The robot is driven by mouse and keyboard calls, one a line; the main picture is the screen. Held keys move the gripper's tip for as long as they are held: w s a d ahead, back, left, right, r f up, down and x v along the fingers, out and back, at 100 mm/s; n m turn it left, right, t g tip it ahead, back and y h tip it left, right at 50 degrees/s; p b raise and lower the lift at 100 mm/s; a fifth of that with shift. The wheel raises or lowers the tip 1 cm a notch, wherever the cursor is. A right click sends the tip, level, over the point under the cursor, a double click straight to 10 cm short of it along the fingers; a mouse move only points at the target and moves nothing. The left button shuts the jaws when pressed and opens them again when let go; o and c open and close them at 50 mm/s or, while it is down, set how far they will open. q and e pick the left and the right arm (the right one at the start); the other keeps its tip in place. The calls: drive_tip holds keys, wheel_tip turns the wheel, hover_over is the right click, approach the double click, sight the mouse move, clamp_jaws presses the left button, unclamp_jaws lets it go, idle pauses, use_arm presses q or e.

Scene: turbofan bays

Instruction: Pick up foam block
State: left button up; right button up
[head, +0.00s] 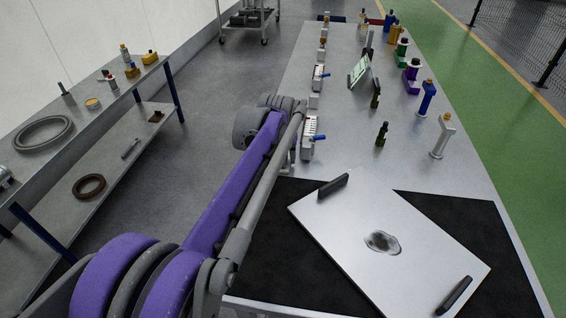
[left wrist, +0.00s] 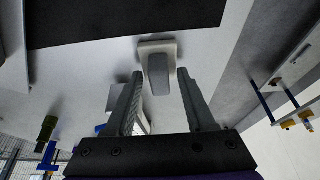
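In the left wrist view a grey block (left wrist: 158,70) on a pale, squarish base (left wrist: 160,46) lies on the table, near the edge of a black mat. It looks like the foam block, though no label shows. My left gripper (left wrist: 159,76) is open, with one finger on each side of the block's line. The block's near end lies around the fingertips; I see no finger closed on it, and cannot tell how much height separates them. My right gripper is not in view.
The black mat (head: 445,214) carries a white plate (head: 335,222) with two dark handles. A tablet (head: 358,70) and coloured bottles stand farther back. A two-level shelf (head: 130,107) is at left.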

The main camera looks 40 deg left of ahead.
sight(283, 156)
use_arm(q)
clamp_jaws()
wheel_tip(283, 156, up, 10)
drive_tip(key=shift+r+p, duration=0.1)
drive_tip(key=shift+p, duration=1)
drive_tip(key=shift+o, duration=1)
unclamp_jaws()
drive_tip(key=c, duration=0.6)
